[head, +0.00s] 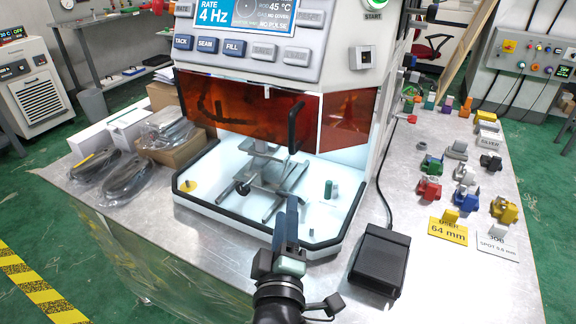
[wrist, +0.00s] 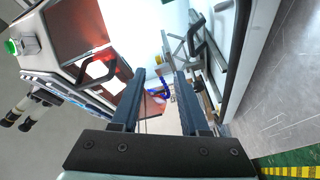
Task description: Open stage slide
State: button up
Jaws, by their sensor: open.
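The machine has an orange tinted window (head: 245,115) with a black upright handle (head: 296,128). Below it, a grey metal stage (head: 268,172) of crossed plates and bars stands in a white, black-rimmed tray (head: 215,192). A dark round knob (head: 242,187) sits on the stage's left front. I cannot tell which part is the slide or how far it is drawn out. My gripper (head: 285,207) is in front of the stage, over the tray's front rim. In the wrist view my gripper (wrist: 159,80) has its two fingers apart, with nothing clearly between them.
A black pedal box (head: 380,258) with a cable lies right of the tray. Coloured parts and label cards (head: 448,231) cover the bench's right side. Bagged items (head: 125,178) and a cardboard box (head: 172,150) are at left.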

jog(key=s+f+n+g+p, duration=0.2)
jog(key=s+f+n+p, duration=0.15)
jog(key=p, duration=0.45)
jog(key=x, duration=0.4)
jog(key=b+x, duration=0.1)
jog(key=x, duration=0.7)
jog(key=shift+w+a+r+b, duration=0.1)
jog(key=shift+w+a+b, duration=0.25)
grip_shut()
dwell(0.7)
